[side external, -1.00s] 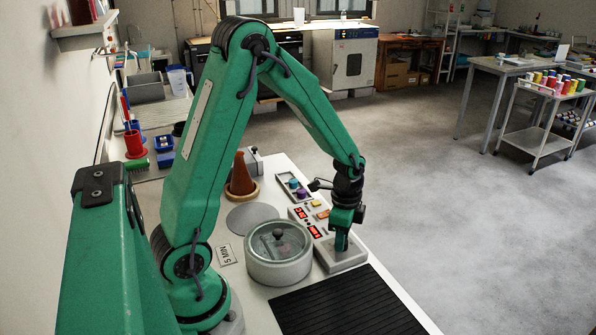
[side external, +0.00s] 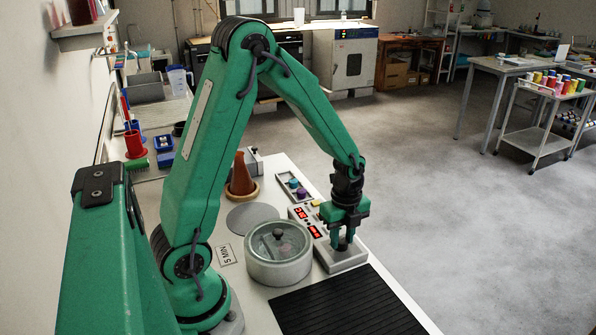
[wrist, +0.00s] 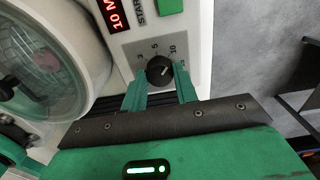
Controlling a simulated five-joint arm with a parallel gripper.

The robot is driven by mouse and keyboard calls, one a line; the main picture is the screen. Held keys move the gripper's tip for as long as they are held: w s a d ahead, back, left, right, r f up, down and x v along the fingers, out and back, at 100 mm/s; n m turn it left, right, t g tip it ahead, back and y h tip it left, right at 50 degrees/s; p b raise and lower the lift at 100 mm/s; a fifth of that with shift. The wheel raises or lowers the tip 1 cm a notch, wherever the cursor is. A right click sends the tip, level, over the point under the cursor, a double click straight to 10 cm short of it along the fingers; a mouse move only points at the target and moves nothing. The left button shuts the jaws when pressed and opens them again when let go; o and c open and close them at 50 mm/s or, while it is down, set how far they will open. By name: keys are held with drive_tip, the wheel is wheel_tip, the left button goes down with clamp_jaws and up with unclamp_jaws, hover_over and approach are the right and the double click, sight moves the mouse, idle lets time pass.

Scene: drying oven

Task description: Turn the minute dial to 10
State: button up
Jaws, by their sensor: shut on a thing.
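The minute dial (wrist: 160,70) is a round black knob on the pale control box (wrist: 125,55). In the wrist view printed numbers, 5 and 10 among them, arc around its far side; its small pointer mark is hard to read. The red display (wrist: 115,15) shows "10 M", cut off by the frame edge. My gripper (wrist: 160,87) is shut on the dial, one green finger on each side. In the side external view my gripper (side external: 343,240) points straight down at the front end of the control box (side external: 338,261), and the fingers partly hide the dial.
A round lidded chamber (side external: 278,262) stands close left of the control box. A black ribbed mat (side external: 345,308) lies in front. A "5 MIN" card (side external: 225,254) lies left of the chamber. The bench edge is close on the right.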

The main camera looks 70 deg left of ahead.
sight(342, 240)
drive_tip(key=shift+r, duration=0.1)
idle(0.3)
drive_tip(key=o, duration=1)
drive_tip(key=shift+r, duration=3.9)
